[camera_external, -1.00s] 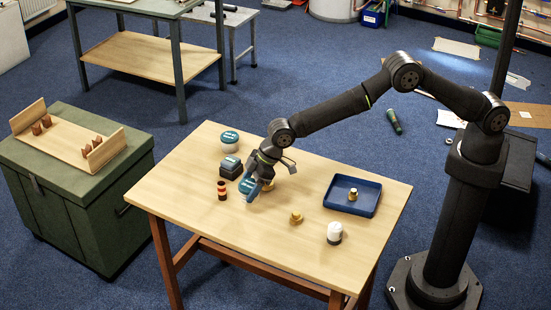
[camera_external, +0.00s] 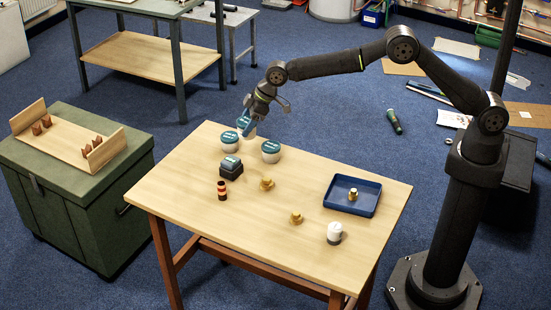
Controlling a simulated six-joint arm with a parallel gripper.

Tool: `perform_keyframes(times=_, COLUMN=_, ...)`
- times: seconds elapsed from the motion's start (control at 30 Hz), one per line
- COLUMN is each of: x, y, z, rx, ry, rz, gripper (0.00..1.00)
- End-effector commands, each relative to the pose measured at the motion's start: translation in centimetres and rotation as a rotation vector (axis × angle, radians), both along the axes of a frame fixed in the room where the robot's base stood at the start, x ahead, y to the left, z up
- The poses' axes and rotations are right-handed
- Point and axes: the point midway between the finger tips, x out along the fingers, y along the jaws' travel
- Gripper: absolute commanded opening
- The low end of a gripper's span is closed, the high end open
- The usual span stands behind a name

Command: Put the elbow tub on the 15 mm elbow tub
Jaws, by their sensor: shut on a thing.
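My gripper (camera_external: 250,127) is shut on a teal-lidded tub (camera_external: 243,122), partly hidden by the fingers, and holds it raised above the far left part of the table. A white tub with a teal lid (camera_external: 230,141) stands on the table just below and left of it in the picture. Another white tub with a teal lid (camera_external: 270,150) stands to the right. The lid labels are too small to read, so I cannot tell which is the 15 mm elbow tub. I cannot tell whether the held tub touches the left one.
On the wooden table (camera_external: 210,222) stand a dark box (camera_external: 231,170), a red-and-black banded cylinder (camera_external: 222,190), brass fittings (camera_external: 267,184) (camera_external: 297,217) and a white-topped jar (camera_external: 335,233). A blue tray (camera_external: 367,207) holds another brass fitting (camera_external: 353,194). The table's front left is clear.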

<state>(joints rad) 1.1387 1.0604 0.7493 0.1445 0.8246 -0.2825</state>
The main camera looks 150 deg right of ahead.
Motion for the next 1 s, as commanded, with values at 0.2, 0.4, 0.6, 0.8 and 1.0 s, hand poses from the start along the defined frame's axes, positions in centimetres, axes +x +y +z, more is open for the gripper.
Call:
perform_keyframes(times=0.2, x=-9.5, y=-5.9, z=2.1, rx=-0.004, ry=-0.001, rz=-0.105, gripper=0.27)
perform_keyframes(times=0.4, x=-15.2, y=-8.5, z=3.3, rx=-0.003, ry=0.000, rz=-0.159, gripper=0.27)
perform_keyframes(times=0.6, x=-16.6, y=-9.3, z=3.3, rx=-0.001, ry=0.001, rz=-0.176, gripper=0.27)
perform_keyframes(times=0.8, x=-12.9, y=-10.0, z=0.9, rx=-0.002, ry=0.001, rz=-0.174, gripper=0.27)
perform_keyframes(times=1.0, x=-9.1, y=-10.7, z=-1.4, rx=-0.003, ry=0.000, rz=-0.175, gripper=0.27)
